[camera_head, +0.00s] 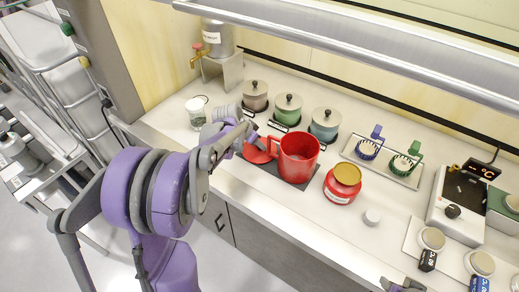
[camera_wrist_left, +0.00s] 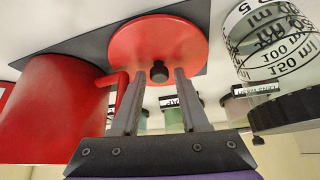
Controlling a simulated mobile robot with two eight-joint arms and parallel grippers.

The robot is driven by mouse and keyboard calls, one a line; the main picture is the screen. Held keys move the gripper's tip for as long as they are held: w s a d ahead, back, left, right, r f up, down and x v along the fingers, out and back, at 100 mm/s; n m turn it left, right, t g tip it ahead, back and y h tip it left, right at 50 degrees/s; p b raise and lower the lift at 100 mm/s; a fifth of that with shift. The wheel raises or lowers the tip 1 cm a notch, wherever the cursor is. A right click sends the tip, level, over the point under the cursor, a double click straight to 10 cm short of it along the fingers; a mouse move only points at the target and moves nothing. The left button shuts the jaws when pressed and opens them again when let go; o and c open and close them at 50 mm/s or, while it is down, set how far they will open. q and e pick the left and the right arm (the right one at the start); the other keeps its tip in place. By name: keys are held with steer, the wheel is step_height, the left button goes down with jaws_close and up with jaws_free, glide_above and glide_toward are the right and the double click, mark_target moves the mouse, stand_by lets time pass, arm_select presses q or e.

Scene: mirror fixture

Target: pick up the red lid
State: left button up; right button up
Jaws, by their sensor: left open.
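The red lid (camera_head: 257,154) lies flat on a dark mat beside a red pot (camera_head: 298,158), to the pot's left. In the left wrist view the lid (camera_wrist_left: 158,40) is a red disc with a small black knob (camera_wrist_left: 158,72). My left gripper (camera_head: 256,138) is open at the lid and partly hides it. In the left wrist view its fingertips (camera_wrist_left: 158,75) stand on either side of the knob, with gaps visible. The pot (camera_wrist_left: 50,110) also shows there at the left. A dark piece at the bottom edge, probably my right gripper (camera_head: 404,285), is mostly cut off.
Several lidded pots (camera_head: 288,110) stand behind the lid. A glass beaker (camera_wrist_left: 275,40) is near the lid. A red jar with a yellow top (camera_head: 343,184) stands right of the red pot. A tray (camera_head: 382,162) and a heater (camera_head: 457,205) are farther right.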

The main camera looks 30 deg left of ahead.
arm_select(q)
steer(key=shift+f, duration=0.2)
jaws_close()
steer(key=shift+r, duration=0.1)
steer(key=shift+d+r, duration=0.1)
